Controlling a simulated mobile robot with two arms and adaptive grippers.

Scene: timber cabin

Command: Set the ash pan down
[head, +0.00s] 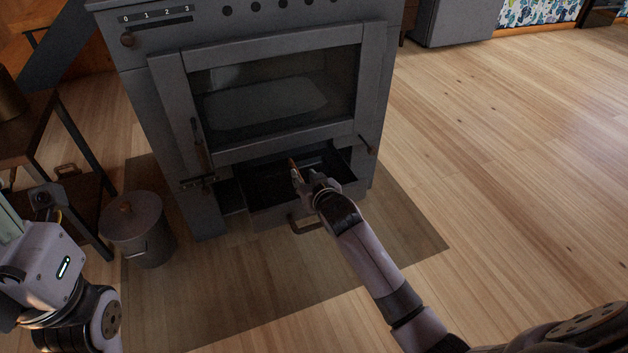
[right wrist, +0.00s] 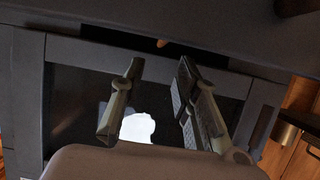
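The ash pan (head: 262,193) is a dark, shallow drawer with a front handle (head: 303,226). It sits partly pulled out in the slot below the glass door of the grey stove. My right gripper (head: 299,176) is over the pan's opening. In the right wrist view its two fingers (right wrist: 156,95) stand apart with nothing visible between them. I cannot tell whether they touch the pan. A small orange-brown piece (head: 292,163) shows beside the fingertips. My left arm is at the lower left; its fingers cannot be made out.
The stove (head: 161,109) stands on a dark floor plate (head: 400,240). A lidded grey bucket (head: 150,240) stands left of the stove, with a dark shelf unit (head: 30,130) beyond it. The wooden floor to the right (head: 520,150) is clear.

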